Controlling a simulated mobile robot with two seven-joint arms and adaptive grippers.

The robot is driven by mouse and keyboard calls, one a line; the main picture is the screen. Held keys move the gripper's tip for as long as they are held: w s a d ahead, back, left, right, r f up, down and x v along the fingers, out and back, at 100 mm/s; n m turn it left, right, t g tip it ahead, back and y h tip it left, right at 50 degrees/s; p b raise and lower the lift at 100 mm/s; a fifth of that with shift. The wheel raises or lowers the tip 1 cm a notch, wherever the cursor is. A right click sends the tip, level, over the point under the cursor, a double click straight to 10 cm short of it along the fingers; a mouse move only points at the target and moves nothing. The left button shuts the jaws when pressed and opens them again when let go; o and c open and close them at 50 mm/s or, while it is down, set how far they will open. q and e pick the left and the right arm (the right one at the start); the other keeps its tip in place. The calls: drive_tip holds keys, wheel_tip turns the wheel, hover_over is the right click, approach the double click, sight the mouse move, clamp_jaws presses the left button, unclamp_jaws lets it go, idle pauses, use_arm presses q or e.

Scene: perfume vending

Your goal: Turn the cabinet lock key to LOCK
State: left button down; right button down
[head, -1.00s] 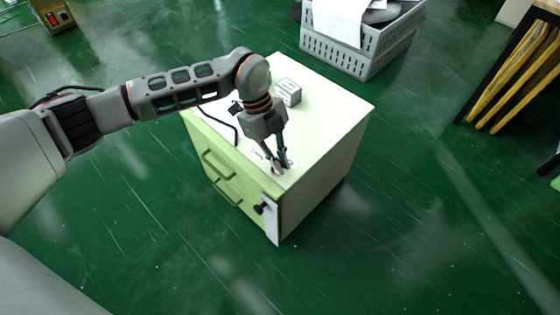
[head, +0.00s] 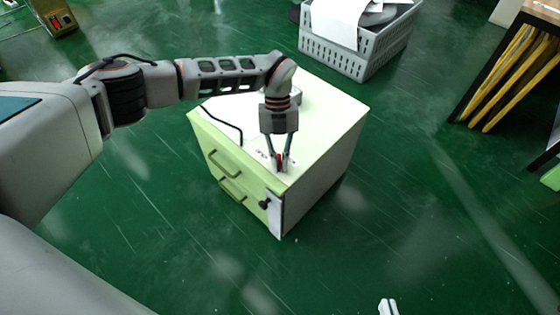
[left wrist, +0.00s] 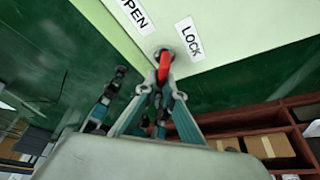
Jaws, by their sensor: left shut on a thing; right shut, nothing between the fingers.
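The cabinet (head: 330,115) is pale green, with the lock near its front corner on top. In the left wrist view, the red key (left wrist: 165,67) sits in the round lock. The OPEN label (left wrist: 135,15) is up and left of the key; the LOCK label (left wrist: 190,38) is up and right, closer to it. My left gripper (head: 279,167) points down at the cabinet's front corner. Its fingertips (left wrist: 160,90) are shut on the red key. My right gripper (head: 388,307) shows only its tips at the bottom edge, shut and empty, away from the cabinet.
The cabinet front has two drawer handles (head: 222,165) and a black knob (head: 265,204). A black cable (head: 222,122) lies on the top's left side. A grey crate (head: 350,55) stands behind. A shelf with yellow slats (head: 505,75) is at right.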

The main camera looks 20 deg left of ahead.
use_arm(q)
drive_tip(key=m, duration=0.1)
drive_tip(key=m+y, duration=0.1)
drive_tip(key=m, duration=0.1)
drive_tip(key=shift+a+m, duration=0.25)
drive_tip(key=shift+m, duration=0.15)
drive_tip(key=m+y, duration=0.1)
drive_tip(key=m, duration=0.1)
drive_tip(key=m+y, duration=0.1)
drive_tip(key=m, duration=0.1)
drive_tip(key=shift+a+f+m, duration=0.1)
drive_tip(key=shift+a+m, duration=0.25)
drive_tip(key=shift+m, duration=0.35)
use_arm(e)
drive_tip(key=shift+s+d+f, duration=0.1)
drive_tip(key=shift+d+f, duration=0.05)
drive_tip(key=shift+f, duration=0.15)
use_arm(q)
drive_tip(key=shift+y, duration=0.3)
use_arm(e)
drive_tip(key=shift+s+f, duration=0.1)
use_arm(q)
drive_tip(key=c, duration=2.2)
unclamp_jaws()
drive_tip(key=shift+f, duration=0.1)
drive_tip(key=shift+o, duration=0.2)
drive_tip(key=v, duration=1.2)
